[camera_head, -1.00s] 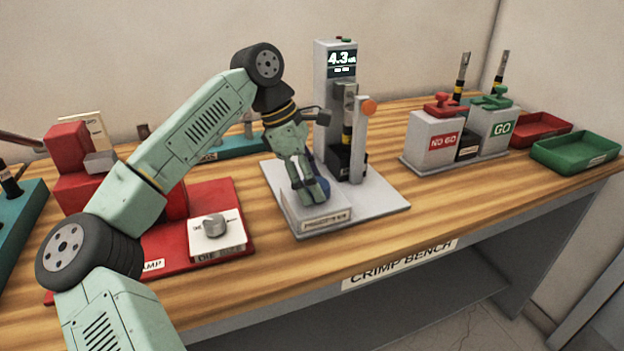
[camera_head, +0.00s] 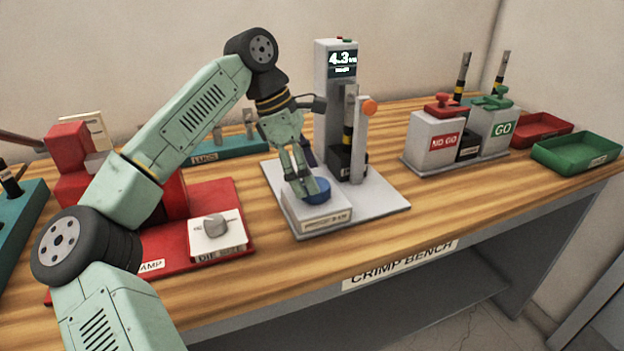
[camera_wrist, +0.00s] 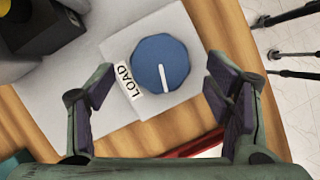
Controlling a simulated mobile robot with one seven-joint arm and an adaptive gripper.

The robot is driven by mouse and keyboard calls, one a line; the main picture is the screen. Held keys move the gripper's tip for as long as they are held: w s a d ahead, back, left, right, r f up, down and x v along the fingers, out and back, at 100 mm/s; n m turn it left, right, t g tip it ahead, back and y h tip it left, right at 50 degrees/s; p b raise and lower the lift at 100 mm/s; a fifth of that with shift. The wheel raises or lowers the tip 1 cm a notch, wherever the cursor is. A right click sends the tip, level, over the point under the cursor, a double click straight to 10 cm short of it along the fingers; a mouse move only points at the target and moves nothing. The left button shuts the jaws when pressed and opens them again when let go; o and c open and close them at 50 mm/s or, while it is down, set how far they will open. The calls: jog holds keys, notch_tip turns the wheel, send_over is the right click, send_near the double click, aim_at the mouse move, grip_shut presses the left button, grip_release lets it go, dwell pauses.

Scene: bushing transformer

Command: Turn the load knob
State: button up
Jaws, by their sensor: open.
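The load knob (camera_head: 317,190) is blue and sits on a grey block at the front of the tester with the 4.3 display. In the wrist view the load knob (camera_wrist: 160,63) shows whole, with a white pointer line and a LOAD label (camera_wrist: 128,80) beside it. My gripper (camera_head: 302,190) is just above and left of the knob in the head view. In the wrist view my gripper (camera_wrist: 158,88) is open, its fingers apart on either side of the picture. The knob lies between and beyond them, with no visible contact.
The tester's column (camera_head: 335,100) and an orange-tipped post (camera_head: 360,140) stand behind the knob. A red base with a grey die knob (camera_head: 215,226) is to the left. NO GO (camera_head: 435,138) and GO (camera_head: 492,125) gauges stand to the right. Bare bench lies between.

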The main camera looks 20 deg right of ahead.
jog(key=v, duration=0.9)
jog(key=shift+r, duration=0.35)
jog(key=shift+a, duration=0.15)
